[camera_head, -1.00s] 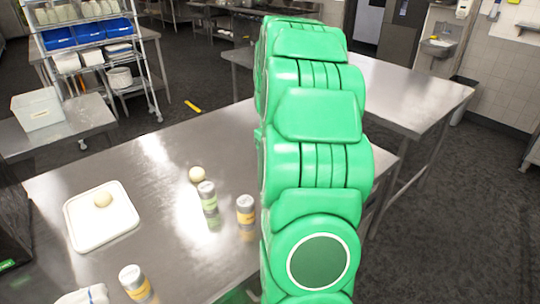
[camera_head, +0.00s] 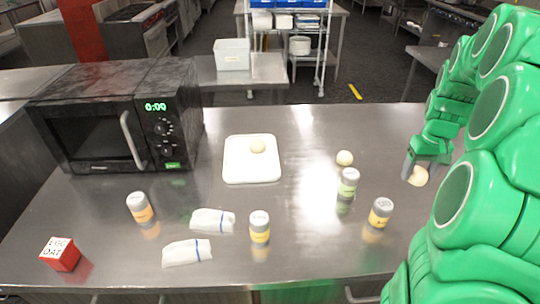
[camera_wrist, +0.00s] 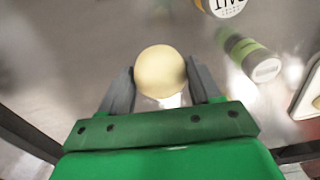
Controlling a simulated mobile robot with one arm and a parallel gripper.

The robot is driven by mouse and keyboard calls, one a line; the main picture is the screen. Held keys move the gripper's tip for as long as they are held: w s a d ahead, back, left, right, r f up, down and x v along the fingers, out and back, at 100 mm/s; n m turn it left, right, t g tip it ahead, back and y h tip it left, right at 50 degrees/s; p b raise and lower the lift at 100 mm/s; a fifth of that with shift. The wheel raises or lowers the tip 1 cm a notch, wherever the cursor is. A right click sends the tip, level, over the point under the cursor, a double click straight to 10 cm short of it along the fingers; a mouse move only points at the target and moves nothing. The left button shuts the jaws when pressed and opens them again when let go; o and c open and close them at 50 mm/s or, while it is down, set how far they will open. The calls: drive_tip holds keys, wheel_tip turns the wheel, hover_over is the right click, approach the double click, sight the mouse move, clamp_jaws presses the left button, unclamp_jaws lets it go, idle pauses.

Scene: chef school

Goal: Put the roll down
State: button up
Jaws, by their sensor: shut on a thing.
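My gripper (camera_head: 412,165) is shut on a pale round roll (camera_head: 418,176) at the right side of the steel table. In the wrist view the roll (camera_wrist: 160,72) sits between the two grey fingers (camera_wrist: 158,88). The gap between this roll and the table top cannot be told.
A green-labelled shaker (camera_head: 348,183) and a yellow-labelled shaker (camera_head: 381,212) stand left of my gripper. More shakers (camera_head: 259,226) (camera_head: 140,207), two white bags (camera_head: 212,221) (camera_head: 187,253), a red box (camera_head: 60,254) and a black microwave (camera_head: 115,115) are further left. Bare steel lies between tray and shakers.

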drive_tip(key=w+a, duration=0.5)
drive_tip(key=a, duration=0.6)
drive_tip(key=w+a, duration=0.5)
drive_tip(key=a, duration=0.6)
drive_tip(key=a+r+n, duration=0.1)
drive_tip(key=a, duration=2.2)
hover_over(244, 163)
drive_tip(key=f, duration=0.8)
drive_tip(key=shift+s+d+f, duration=0.15)
drive_tip(key=shift+s+f, duration=0.25)
drive_tip(key=shift+w+f, duration=0.3)
drive_tip(key=shift+f, duration=1.65)
drive_tip(key=shift+f, duration=0.15)
